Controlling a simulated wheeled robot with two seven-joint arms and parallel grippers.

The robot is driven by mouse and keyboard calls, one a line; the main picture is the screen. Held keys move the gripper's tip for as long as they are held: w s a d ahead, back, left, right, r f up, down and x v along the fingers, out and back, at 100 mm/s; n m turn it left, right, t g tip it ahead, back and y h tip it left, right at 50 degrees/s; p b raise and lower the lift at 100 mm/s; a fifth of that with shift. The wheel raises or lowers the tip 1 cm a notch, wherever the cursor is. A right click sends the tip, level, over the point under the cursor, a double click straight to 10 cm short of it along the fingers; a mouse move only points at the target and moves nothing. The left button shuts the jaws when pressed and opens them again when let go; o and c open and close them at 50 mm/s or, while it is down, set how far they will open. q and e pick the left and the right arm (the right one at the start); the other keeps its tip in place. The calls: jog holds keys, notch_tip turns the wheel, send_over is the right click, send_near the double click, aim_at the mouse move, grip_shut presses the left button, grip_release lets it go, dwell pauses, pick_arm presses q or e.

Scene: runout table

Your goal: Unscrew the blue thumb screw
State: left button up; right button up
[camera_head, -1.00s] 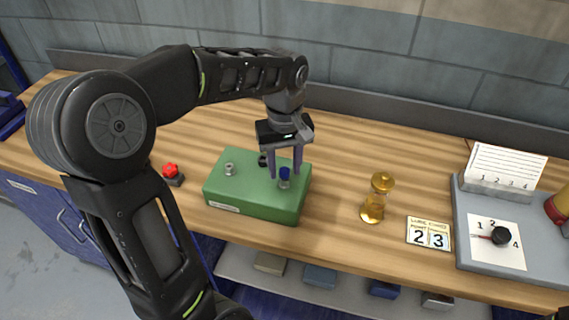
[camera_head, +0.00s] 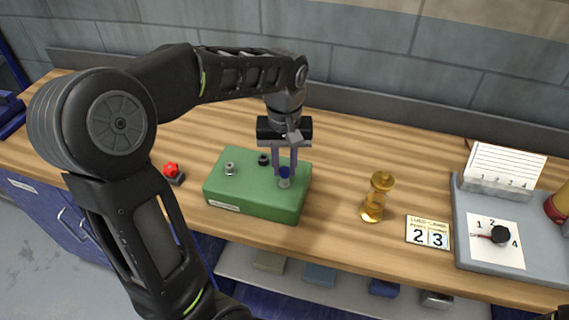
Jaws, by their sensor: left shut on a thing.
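The blue thumb screw (camera_head: 284,172) stands upright on a metal post near the right end of the green box (camera_head: 240,192). My left gripper (camera_head: 285,173) points down from above and is shut on the blue screw, with its fingers on either side of the head. A bare silver post (camera_head: 230,169) and a black knob (camera_head: 263,160) are also on top of the box. My right gripper is not in view; only a dark bit of something shows at the lower right corner.
A red knob on a dark base (camera_head: 172,172) sits left of the box. To the right stand a brass hourglass-shaped object (camera_head: 377,197), a number card (camera_head: 428,233) and a grey panel with a dial (camera_head: 466,240). The wood between box and brass object is clear.

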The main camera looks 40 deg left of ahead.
pick_arm(q)
grip_shut()
jog(key=n, duration=0.4)
jog(key=shift+n, duration=0.3)
jog(key=n, duration=0.3)
jog(key=shift+n+b, duration=0.35)
jog(key=shift+n, duration=0.45)
